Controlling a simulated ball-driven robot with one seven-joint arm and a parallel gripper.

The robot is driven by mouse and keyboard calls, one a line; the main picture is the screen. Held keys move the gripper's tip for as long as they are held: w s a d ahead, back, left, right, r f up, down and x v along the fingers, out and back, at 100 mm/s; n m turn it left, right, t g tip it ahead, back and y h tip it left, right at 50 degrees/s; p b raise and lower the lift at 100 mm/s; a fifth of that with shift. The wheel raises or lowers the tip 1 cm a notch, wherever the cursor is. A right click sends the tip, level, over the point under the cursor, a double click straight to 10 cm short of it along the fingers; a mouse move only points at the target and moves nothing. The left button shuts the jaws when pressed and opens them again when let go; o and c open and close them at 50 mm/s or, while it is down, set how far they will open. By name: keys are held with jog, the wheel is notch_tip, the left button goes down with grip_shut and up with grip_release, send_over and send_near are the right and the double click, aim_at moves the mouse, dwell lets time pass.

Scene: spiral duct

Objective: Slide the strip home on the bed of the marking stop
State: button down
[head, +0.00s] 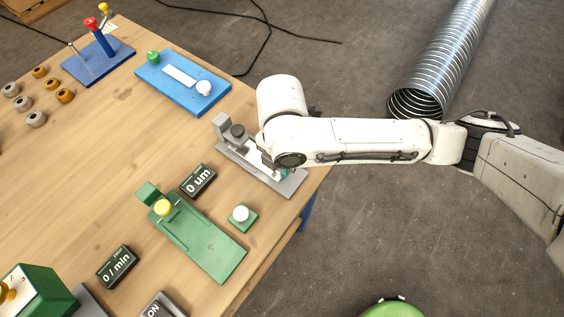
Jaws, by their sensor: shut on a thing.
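A grey metal fixture (234,158) with an upright end block and a dark knob lies near the table's right edge. It looks like the marking stop, with its long bed running towards the edge. My gripper (268,163) is low over this bed, mostly hidden behind my white wrist. It is shut on a thin piece, which I take to be the strip; only a small pale-green bit (285,173) shows beside the wrist. How far the strip lies along the bed, and whether it touches the end block, is hidden.
A green fixture with a yellow knob (163,208), a "0 um" display (198,180) and a green block with a white button (242,216) stand nearby. A blue plate (205,97) lies behind. Several rings lie at left. A metal duct (440,65) is on the floor beyond the table.

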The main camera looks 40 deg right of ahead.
jog(key=shift+w+a+f, duration=0.1)
jog(key=shift+w, duration=0.1)
jog(key=shift+c, duration=2.2)
grip_release()
jog(key=shift+r+p, duration=2.95)
jog(key=shift+r, duration=0.6)
